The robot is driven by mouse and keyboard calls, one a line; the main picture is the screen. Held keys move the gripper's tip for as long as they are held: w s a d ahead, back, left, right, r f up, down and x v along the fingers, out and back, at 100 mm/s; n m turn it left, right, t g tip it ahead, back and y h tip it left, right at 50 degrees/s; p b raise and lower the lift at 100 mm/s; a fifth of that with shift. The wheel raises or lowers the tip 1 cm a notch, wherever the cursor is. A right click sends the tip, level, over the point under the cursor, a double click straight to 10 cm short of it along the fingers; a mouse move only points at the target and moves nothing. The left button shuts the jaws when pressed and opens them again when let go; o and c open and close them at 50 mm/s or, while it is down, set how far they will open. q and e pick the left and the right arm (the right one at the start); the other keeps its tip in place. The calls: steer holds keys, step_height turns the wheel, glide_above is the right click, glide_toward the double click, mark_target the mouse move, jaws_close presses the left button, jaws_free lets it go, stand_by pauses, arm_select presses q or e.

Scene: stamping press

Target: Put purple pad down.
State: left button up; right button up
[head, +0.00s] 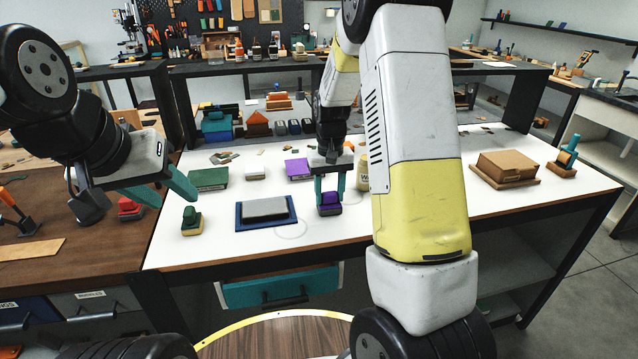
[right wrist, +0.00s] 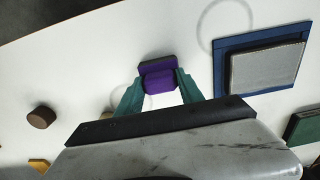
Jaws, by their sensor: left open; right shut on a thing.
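The purple pad (head: 329,210), a small block with a darker base, is between the teal fingers of my right gripper (head: 331,192), which is shut on it. It is low over the white tabletop; I cannot tell if its base touches. In the right wrist view the purple pad (right wrist: 157,72) sits between the fingertips, with a thin ring outline on the table partly behind it. My left gripper (head: 176,199) is open and empty at the left, above the table's left edge.
A blue-framed tray with a grey pad (head: 240,225) lies left of the purple pad. A green-and-yellow block (head: 191,222), a green box (head: 208,180) and a purple box (head: 298,169) stand nearby. A cream bottle (head: 363,172) stands close right. An empty ring outline (head: 291,236) marks bare tabletop.

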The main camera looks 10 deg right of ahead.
mark_target(329, 192)
steer(key=shift+f, duration=0.15)
steer(key=o, duration=1.3)
step_height(329, 192, up, 12)
steer(key=s+r+t+y, duration=0.2)
steer(key=s+r+t, duration=0.1)
steer(key=s+r, duration=0.75)
steer(key=s+t, duration=0.1)
steer(key=s, duration=0.3)
steer(key=s+a+t, duration=0.1)
steer(key=s, duration=0.4)
steer(key=s+a+f+t, duration=0.1)
steer(key=s, duration=0.3)
steer(key=shift+s+a, duration=0.1)
steer(key=shift+s, duration=0.3)
